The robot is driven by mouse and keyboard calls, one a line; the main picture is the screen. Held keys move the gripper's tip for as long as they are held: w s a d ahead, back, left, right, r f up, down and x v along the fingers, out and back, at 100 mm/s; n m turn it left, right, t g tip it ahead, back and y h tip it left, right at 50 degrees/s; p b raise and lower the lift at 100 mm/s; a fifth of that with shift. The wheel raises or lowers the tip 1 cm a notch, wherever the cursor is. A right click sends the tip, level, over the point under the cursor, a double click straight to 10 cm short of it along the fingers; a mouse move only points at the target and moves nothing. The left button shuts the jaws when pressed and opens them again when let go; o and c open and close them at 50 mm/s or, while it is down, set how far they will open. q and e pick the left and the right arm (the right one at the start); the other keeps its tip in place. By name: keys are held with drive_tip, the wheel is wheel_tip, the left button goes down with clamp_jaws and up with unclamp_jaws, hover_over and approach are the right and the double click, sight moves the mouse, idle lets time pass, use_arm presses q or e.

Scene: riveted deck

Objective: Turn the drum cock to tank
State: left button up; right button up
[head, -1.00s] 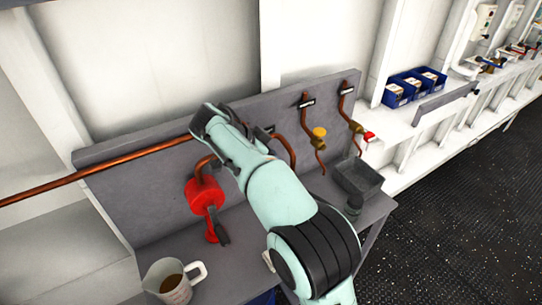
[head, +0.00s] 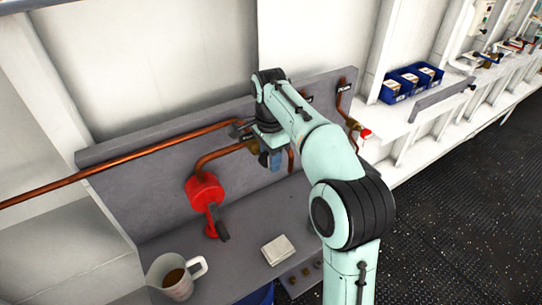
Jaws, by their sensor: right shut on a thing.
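A copper pipe (head: 215,154) rises from the red pump (head: 205,189) to a brass cock body (head: 253,147) on the grey back panel. My right gripper (head: 266,143) is at this cock, reaching in from the right. It is shut on a part there, which I take to be the drum cock's handle; the jaws and wrist hide most of it. A blue-grey piece (head: 276,161) shows just below the jaws. I cannot read which way the cock points. My left gripper is not in view.
A measuring jug (head: 168,280) of brown liquid stands at the bench's front left. A white pad (head: 278,249) lies on the bench. A red-handled cock (head: 363,132) is on the panel's right. Blue bins (head: 411,82) sit on the shelf beyond.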

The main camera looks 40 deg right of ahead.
idle(0.4)
drive_tip(key=o, duration=1)
drive_tip(key=shift+c, duration=0.2)
drive_tip(key=shift+r, duration=3.8)
